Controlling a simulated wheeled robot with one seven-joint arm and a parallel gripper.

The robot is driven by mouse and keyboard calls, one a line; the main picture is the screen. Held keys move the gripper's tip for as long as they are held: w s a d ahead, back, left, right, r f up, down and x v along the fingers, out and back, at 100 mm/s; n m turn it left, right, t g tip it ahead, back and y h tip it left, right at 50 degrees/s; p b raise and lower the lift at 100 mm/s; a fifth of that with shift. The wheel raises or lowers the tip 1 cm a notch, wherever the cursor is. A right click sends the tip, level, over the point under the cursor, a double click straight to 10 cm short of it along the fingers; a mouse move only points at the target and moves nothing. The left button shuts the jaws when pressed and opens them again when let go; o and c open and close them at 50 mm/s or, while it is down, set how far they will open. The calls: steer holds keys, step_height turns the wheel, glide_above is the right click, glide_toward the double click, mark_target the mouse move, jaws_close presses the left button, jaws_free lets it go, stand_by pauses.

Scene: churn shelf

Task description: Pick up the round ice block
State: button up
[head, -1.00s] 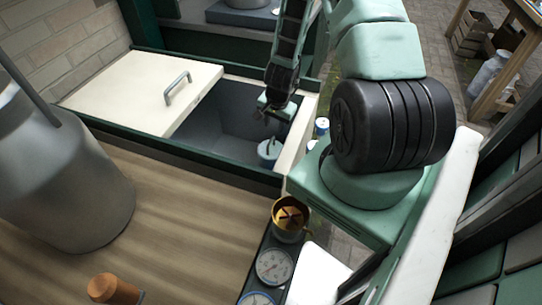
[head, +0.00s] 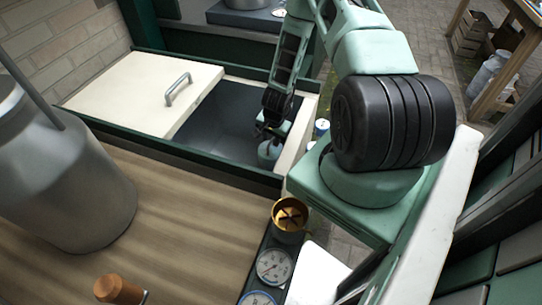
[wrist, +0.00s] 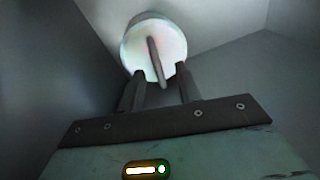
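The round ice block (head: 269,151) is a pale, rounded piece in the right part of the open bin. In the wrist view it shows as a whitish disc (wrist: 138,46) with a thin grey bar standing up across its middle. My gripper (head: 266,132) is down inside the bin, right at the block in the head view. In the wrist view my gripper's fingers (wrist: 158,80) are spread apart, with the lower end of the bar between them. I cannot tell whether either finger touches the block or bar.
The dark bin (head: 217,122) has a cream lid (head: 135,92) with a grey handle covering its left part. Its walls stand close around my gripper. A large metal churn (head: 70,185) stands on the wooden counter (head: 185,215). Gauges (head: 273,267) and a brass cup (head: 290,214) are at the front.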

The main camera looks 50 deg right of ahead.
jaws_close()
steer(key=shift+r, duration=0.1)
stand_by(1.2)
